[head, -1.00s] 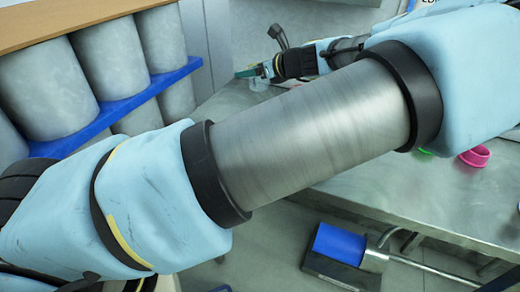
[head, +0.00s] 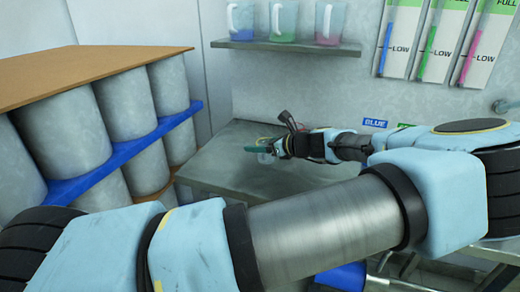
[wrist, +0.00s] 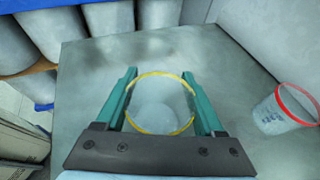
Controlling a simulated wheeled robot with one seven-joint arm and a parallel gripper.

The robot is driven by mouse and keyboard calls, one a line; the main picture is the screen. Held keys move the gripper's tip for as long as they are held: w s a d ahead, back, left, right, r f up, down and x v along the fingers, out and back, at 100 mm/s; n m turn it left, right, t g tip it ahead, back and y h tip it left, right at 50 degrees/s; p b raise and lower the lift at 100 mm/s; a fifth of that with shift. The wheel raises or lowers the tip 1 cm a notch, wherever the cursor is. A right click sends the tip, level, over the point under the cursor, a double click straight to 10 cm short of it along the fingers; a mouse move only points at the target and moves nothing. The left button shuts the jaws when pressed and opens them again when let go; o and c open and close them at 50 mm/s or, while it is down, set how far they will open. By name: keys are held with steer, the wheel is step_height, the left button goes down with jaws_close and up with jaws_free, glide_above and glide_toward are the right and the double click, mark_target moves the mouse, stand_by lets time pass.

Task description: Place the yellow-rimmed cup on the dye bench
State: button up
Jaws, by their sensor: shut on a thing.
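The yellow-rimmed cup (wrist: 160,78) is clear and is held between the two green fingers of my gripper (wrist: 160,88) in the wrist view. Its rim faces the camera. In the head view my gripper (head: 262,149) is over the left part of the grey metal dye bench (head: 225,178), with the cup (head: 265,158) small below the fingers. The bench surface (wrist: 95,60) lies beneath the cup in the wrist view. I cannot tell whether the cup's base touches it.
A red-rimmed cup (wrist: 285,108) stands on the bench to the right. Grey drums (head: 125,103) with a blue band and a brown board on top (head: 95,68) stand at the left. A wall shelf (head: 285,46) holds three jugs. The bench left of my gripper is clear.

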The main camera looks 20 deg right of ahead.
steer(key=shift+f, duration=1.05)
steer(key=o, duration=1.3)
steer(key=shift+f, duration=0.1)
steer(key=shift+s+d, duration=0.1)
steer(key=shift+d, duration=0.05)
steer(key=b+v, duration=0.2)
steer(key=v, duration=1)
